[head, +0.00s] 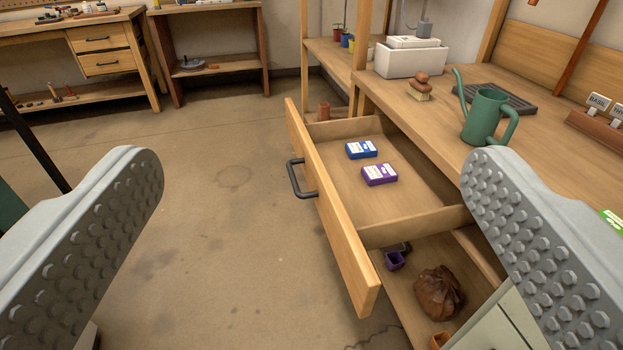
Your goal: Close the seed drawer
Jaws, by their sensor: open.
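The seed drawer (331,203) is a light wooden drawer pulled well out from under the potting bench at the right. Its front carries a dark bar handle (295,179) that faces left. A blue packet (361,150) and a purple packet (379,175) lie on the drawer's bottom. My gripper (313,180) is open and empty, with one grey studded finger at the left edge and one at the right. The handle and drawer front show in the gap between the fingers. The fingers do not appear to touch the handle. The right finger hides part of the bench.
A brown sack (438,293) lies on the shelf below the drawer. The concrete floor (220,230) left of the drawer is clear.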

